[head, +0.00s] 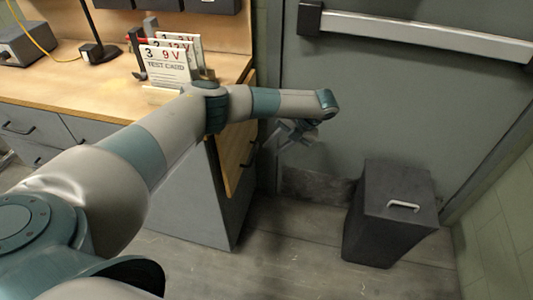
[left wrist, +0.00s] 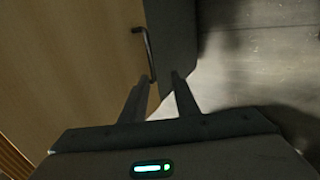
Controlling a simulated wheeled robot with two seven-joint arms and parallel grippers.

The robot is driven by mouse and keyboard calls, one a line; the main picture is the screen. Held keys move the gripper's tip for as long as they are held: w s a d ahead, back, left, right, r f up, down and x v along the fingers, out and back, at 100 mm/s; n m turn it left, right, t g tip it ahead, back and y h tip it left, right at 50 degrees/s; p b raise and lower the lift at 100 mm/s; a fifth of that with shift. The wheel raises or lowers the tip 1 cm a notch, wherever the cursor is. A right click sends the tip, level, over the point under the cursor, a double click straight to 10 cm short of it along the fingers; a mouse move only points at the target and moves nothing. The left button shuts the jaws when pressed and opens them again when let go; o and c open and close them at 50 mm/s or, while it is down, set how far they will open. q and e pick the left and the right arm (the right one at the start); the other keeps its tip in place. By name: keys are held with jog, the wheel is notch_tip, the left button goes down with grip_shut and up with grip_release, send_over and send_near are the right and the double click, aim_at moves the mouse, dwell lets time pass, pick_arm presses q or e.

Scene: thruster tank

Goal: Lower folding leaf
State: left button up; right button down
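The folding leaf (head: 238,150) is a wooden panel at the right end of the wooden bench. It hangs steeply down beside the grey cabinet, partly behind my left arm. A dark bar handle (head: 253,154) is on its face. In the left wrist view the leaf (left wrist: 75,60) fills the left side, with the handle (left wrist: 148,50) at its edge. My left gripper (head: 293,134) is right of the leaf, apart from the handle in the head view. Its fingers (left wrist: 161,78) are parted, with the handle's end near the tips. I see nothing held. My right gripper is out of view.
The bench top (head: 105,95) carries test cards (head: 165,65), a lamp stand (head: 98,50) and a grey box (head: 22,45). A dark bin (head: 390,215) stands at the right before a grey door with a push bar (head: 430,35). Floor between cabinet and bin is clear.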

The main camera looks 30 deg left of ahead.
pick_arm(q)
jog(key=v, duration=0.7)
jog(key=shift+r, duration=0.2)
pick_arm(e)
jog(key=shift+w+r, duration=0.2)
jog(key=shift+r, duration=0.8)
pick_arm(q)
jog(key=shift+w+d, duration=0.1)
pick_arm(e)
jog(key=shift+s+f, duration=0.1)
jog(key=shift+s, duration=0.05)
